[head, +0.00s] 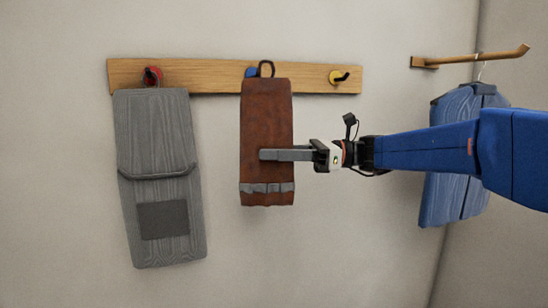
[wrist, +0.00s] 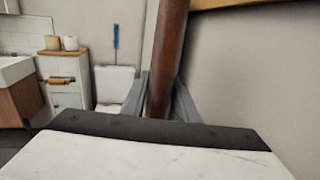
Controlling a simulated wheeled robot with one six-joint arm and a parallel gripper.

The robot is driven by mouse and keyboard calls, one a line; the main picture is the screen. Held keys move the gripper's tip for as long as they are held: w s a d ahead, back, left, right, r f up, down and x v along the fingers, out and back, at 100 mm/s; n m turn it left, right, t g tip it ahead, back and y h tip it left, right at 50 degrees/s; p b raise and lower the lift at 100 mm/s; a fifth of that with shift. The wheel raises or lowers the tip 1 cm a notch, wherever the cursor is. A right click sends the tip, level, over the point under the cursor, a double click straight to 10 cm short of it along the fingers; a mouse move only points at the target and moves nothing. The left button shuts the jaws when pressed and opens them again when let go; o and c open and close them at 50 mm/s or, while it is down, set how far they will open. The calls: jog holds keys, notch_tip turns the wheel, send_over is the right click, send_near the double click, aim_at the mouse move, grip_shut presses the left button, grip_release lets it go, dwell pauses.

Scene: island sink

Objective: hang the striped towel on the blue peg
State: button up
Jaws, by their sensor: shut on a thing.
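The towel (head: 267,125) is rust-brown with a grey band near its lower end and a dark loop (head: 266,68) at its top. It hangs upright in front of the rail. My gripper (head: 264,155) reaches in from the right and is shut on the towel around mid-height. In the wrist view the brown towel (wrist: 166,50) shows edge-on between the two grey fingers (wrist: 162,95).
A wooden rail (head: 210,78) also carries a red peg (head: 152,76) with a grey cloth item (head: 160,180), and a bare yellow peg (head: 336,77). A blue jacket (head: 440,190) hangs from a wooden bar (head: 470,59) at right.

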jog(key=w+a+f, duration=0.1)
jog(key=w+a, duration=0.1)
jog(key=w, duration=0.6)
jog(key=shift+w+a+f, duration=0.25)
jog(key=shift+a, duration=0.05)
dwell(0.9)
jog(key=shift+w+f, duration=0.1)
dwell(0.6)
jog(key=o, duration=1.2)
jog(key=shift+c, duration=0.2)
jog(key=shift+d, duration=0.15)
